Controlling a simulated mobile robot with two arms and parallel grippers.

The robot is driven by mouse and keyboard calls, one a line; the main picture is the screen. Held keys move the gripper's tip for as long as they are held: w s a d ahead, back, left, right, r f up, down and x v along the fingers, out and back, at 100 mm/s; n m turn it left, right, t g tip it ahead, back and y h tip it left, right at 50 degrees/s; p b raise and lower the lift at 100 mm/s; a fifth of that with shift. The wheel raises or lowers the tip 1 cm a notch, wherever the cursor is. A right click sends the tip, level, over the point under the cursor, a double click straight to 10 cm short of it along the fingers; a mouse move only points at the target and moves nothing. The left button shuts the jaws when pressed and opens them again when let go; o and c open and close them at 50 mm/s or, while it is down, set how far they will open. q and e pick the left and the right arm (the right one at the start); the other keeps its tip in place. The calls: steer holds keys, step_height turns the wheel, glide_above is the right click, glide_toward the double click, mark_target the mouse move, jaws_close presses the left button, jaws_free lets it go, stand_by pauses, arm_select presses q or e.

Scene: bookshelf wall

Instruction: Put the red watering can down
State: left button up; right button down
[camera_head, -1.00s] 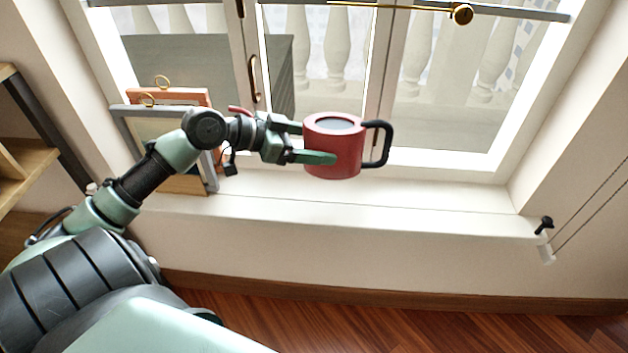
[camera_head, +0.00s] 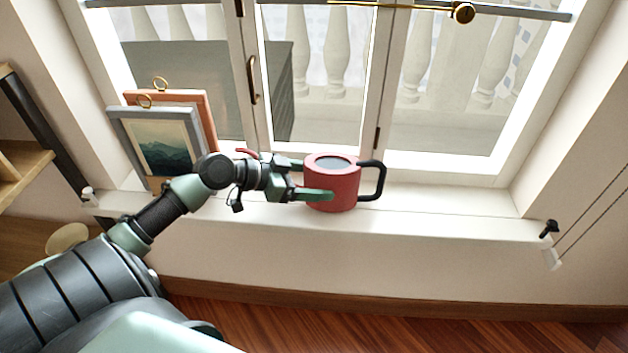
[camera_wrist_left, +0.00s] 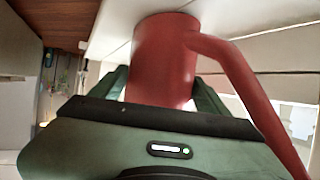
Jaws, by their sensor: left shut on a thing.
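The red watering can (camera_head: 333,185) is upright at the window sill (camera_head: 440,207), with its black handle to the right. Its red spout shows at the left, behind my gripper. My left gripper (camera_head: 318,180) is shut on the can's body, one finger on the near side and one on the far side. The can also shows in the left wrist view (camera_wrist_left: 163,55) between the green fingers (camera_wrist_left: 160,90), its red spout running down to the right. The can's base appears at sill level; I cannot tell whether it touches. My right gripper is not in view.
Two framed pictures (camera_head: 160,143) lean at the sill's left end, behind my left arm. The window (camera_head: 376,140) stands close behind the can. The sill is clear to the right of the can, up to the side wall. A wooden shelf (camera_head: 22,170) is at far left.

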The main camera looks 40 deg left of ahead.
arm_select(q)
steer(key=o, duration=1.8)
steer(key=shift+f, duration=0.1)
steer(key=shift+o, duration=1.1)
